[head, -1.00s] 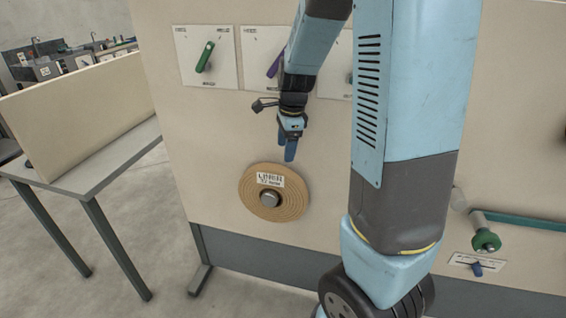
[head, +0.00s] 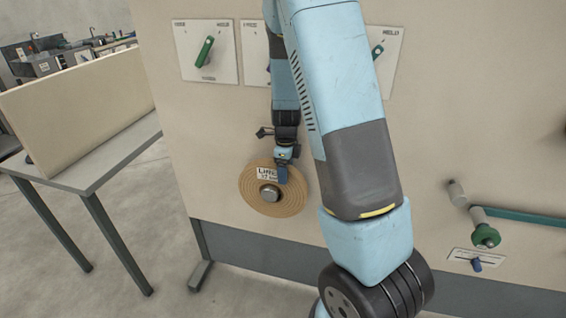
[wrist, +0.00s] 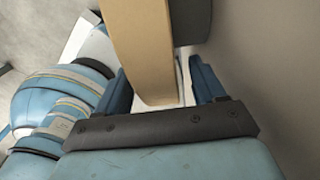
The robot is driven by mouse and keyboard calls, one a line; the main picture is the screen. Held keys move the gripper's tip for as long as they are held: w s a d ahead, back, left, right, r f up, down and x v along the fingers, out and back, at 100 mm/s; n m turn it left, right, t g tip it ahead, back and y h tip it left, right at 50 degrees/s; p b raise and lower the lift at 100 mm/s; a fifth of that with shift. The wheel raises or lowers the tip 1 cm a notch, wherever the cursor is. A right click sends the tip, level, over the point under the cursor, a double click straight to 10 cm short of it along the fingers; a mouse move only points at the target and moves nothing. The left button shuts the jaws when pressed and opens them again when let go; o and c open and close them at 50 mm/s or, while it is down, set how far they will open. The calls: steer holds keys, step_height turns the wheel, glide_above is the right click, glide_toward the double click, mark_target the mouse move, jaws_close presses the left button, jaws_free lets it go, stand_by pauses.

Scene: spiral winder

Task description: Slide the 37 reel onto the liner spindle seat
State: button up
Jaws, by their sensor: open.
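A flat tan reel (head: 255,200) with a grey round hub (head: 269,193) sits upright against the beige panel, low and left of my arm. A white label (head: 266,172) on it starts with "LIN"; its smaller print is not readable, and I see no 37. My gripper (head: 282,176) is at the reel's upper right, overlapping it in the head view. In the wrist view my gripper (wrist: 158,80) is open, with the edge of the tan reel (wrist: 140,50) between its two blue fingers. A gap shows beside the right finger. The spindle behind the reel is hidden.
The beige panel (head: 220,130) stands close behind the reel. Dial plates (head: 207,51) line its top. At right are a green-collared roller (head: 485,236), a teal strip (head: 530,218) and a small blue switch (head: 477,264). A grey table (head: 75,178) stands at left, with open floor before it.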

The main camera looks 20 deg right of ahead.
steer(key=shift+f, duration=1.1)
steer(key=shift+c, duration=0.2)
jaws_close()
steer(key=c, duration=0.6)
jaws_free()
jaws_close()
steer(key=shift+w+r, duration=0.1)
